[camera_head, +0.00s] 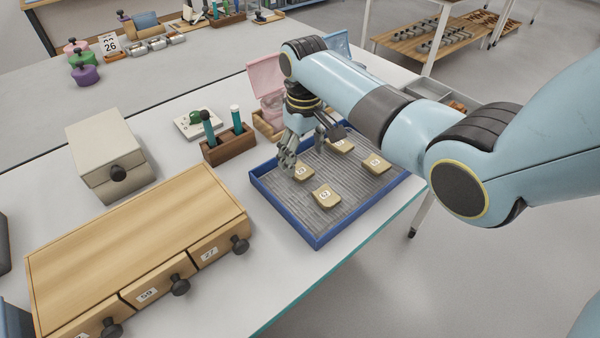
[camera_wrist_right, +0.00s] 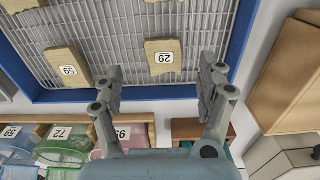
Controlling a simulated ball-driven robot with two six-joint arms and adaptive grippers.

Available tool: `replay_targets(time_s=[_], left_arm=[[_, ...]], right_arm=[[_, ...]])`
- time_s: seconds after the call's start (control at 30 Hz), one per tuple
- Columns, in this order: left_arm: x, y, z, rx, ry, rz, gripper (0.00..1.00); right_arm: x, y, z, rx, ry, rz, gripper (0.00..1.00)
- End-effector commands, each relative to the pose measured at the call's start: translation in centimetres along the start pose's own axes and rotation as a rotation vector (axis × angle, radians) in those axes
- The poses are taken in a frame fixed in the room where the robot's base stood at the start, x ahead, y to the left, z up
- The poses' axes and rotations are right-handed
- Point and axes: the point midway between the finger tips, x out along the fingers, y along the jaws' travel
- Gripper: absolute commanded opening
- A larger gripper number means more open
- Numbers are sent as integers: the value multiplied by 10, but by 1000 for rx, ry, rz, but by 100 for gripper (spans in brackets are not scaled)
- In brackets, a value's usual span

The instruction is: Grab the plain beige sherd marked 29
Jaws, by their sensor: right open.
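The plain beige sherd marked 29 (camera_wrist_right: 163,62) lies on the grid of the blue-rimmed tray, near its edge, and its label reads upside down in the wrist view. In the head view this sherd (camera_head: 304,174) lies just by my right fingers. My right gripper (camera_head: 303,146) points down over the tray's far left part. In the wrist view its two fingers (camera_wrist_right: 162,78) are apart, with the sherd seen ahead between them. Nothing is held. My left gripper is not in view.
The tray (camera_head: 283,214) also holds a sherd marked 59 (camera_wrist_right: 66,72) and two more beige sherds (camera_head: 326,196) (camera_head: 376,163). A wooden tube rack (camera_head: 229,148) and an open pink box (camera_head: 266,82) stand close by. A wooden drawer chest (camera_head: 140,245) is at the front left.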

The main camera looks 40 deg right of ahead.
Motion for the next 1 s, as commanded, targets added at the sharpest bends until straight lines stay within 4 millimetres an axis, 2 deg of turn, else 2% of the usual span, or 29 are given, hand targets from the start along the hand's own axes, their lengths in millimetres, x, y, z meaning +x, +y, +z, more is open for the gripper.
replay_targets(time_s=[0.3, 0.6, 1.0], left_arm=[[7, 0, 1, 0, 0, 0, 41], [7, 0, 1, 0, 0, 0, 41], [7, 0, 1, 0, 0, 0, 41]], right_arm=[[46, -6, 3, 0, -3, -1, 74], [49, -6, 2, -1, 0, 0, 73], [49, -6, 2, 0, -1, 0, 21]])
